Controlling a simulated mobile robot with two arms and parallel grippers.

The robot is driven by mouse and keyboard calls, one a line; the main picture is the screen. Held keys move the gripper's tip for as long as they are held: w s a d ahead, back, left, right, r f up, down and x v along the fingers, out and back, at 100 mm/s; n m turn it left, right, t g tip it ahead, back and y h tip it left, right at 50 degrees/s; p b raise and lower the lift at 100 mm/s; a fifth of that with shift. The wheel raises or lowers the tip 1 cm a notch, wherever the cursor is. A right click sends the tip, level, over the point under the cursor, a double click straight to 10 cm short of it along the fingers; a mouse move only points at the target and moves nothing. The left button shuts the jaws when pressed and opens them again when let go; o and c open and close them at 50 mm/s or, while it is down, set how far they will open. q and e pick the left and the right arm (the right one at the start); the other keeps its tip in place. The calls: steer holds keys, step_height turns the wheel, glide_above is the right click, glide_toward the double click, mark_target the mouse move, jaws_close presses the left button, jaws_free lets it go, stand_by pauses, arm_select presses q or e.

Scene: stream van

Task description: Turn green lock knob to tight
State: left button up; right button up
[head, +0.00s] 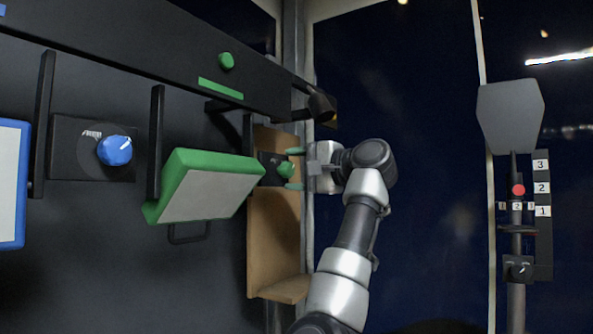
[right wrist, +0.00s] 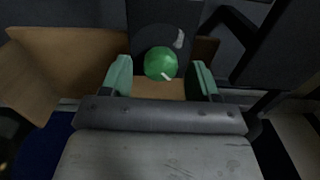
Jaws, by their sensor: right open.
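The green lock knob (head: 286,170) sits on a small black plate at the right end of the dark panel, right of the green-framed light panel. My right gripper (head: 295,169) is open, with one green finger above the knob and one below it. In the right wrist view the knob (right wrist: 160,63) lies between the open fingers (right wrist: 160,76), with a gap on each side. A white pointer line shows on the knob's lower right edge. A pale mark on the plate is too small to read. My left gripper is out of view.
A brown board (head: 272,235) stands behind and below the knob. The green-framed light panel (head: 205,186) is close on the left. A blue knob (head: 114,150) is farther left. A black bar (head: 160,55) with a green button (head: 226,61) runs above.

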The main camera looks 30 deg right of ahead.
steer(key=shift+s, duration=0.1)
steer(key=shift+s+d+f+b, duration=0.1)
steer(key=shift+s+b, duration=0.2)
steer(key=shift+b, duration=0.05)
steer(key=b+v, duration=0.4)
steer(key=v, duration=0.6)
steer(key=shift+w, duration=0.1)
